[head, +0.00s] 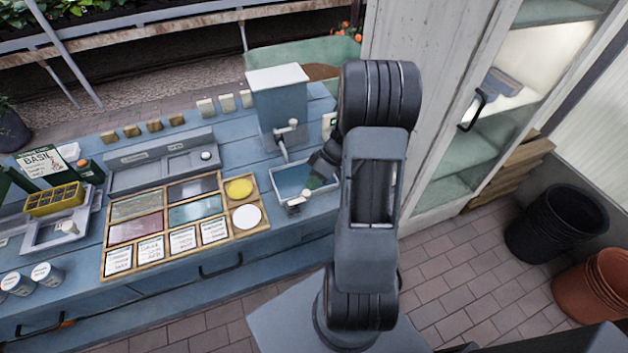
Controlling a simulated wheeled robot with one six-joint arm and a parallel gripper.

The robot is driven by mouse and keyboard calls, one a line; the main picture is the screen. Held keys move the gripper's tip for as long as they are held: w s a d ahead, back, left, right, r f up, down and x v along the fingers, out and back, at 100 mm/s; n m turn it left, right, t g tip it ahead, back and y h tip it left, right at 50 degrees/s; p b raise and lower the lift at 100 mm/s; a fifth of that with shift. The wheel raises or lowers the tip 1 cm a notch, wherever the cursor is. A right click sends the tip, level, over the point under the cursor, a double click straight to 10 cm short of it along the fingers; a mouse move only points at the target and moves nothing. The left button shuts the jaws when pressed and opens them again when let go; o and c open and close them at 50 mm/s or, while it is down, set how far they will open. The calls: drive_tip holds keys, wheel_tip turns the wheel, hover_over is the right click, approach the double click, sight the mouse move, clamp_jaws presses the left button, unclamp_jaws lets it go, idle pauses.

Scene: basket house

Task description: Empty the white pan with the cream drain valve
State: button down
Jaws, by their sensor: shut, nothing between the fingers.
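A white-rimmed pan (281,190) stands on the blue bench below a grey dispenser. Its inside looks blue-grey, and I cannot tell how much water it holds. A cream valve (296,200) sits at its front edge; I cannot tell how it is turned. My gripper (314,184) is shut and empty over the right part of this pan, and my arm partly hides it. I cannot tell whether the gripper touches the pan. Another white pan (42,243) stands at the left with a cream fitting (69,227) at its front and a yellow tray (54,199) over its back.
The grey dispenser (280,106) with a white lid stands behind the pan and has its own pale knob (292,123). A wooden sorting board (185,222) lies left of the pan. The glass cabinet (455,110) stands close on the right. Pots (556,224) are on the floor.

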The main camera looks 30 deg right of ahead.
drive_tip(key=shift+d, duration=0.15)
drive_tip(key=shift+s+f+b, duration=0.1)
drive_tip(key=shift+s+b, duration=0.05)
drive_tip(key=shift+b, duration=0.25)
drive_tip(key=shift+s+m, duration=0.1)
drive_tip(key=shift+m, duration=0.3)
